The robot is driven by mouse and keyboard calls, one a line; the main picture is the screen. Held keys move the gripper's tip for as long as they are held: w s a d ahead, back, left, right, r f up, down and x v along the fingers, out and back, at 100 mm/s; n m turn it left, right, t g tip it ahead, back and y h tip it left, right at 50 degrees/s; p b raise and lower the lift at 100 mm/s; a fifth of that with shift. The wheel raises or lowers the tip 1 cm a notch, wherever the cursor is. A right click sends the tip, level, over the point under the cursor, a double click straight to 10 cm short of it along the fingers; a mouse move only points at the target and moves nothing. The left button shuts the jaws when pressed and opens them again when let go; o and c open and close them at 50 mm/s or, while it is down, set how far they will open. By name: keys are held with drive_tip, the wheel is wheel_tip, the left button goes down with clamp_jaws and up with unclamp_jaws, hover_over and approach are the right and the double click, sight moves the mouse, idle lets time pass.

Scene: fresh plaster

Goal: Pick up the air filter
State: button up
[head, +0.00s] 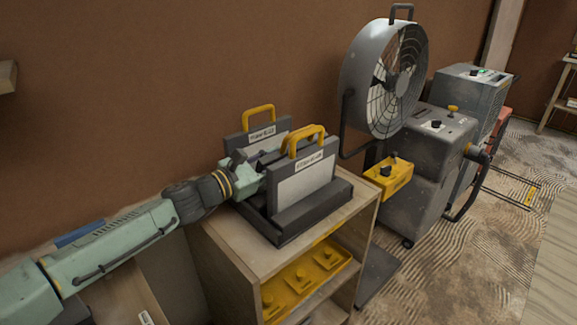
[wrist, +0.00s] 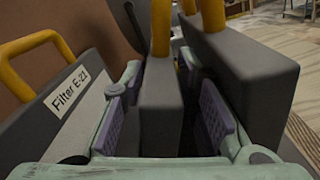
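Three dark grey air filters with yellow handles stand upright in a dark rack (head: 283,236). The back filter (head: 244,143) is labelled "Filter E-21" in the wrist view (wrist: 42,128). The front filter (head: 303,180) has a pale face and a label too small to read; it also shows in the wrist view (wrist: 245,75). The middle filter (wrist: 160,112) is mostly hidden in the head view. My gripper (wrist: 163,120) is open around it, with one purple pad on each side. Gaps show between both pads and the filter. In the head view my gripper (head: 250,172) reaches in from the left.
The rack stands on a wooden cabinet (head: 225,248) with yellow parts (head: 305,280) on the shelf below. Right of it are a large fan (head: 385,80), a yellow box (head: 388,178) and grey machines (head: 425,170). A brown wall (head: 150,90) is behind. The neighbouring filters are close on both sides.

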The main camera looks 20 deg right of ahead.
clamp_jaws()
idle(0.6)
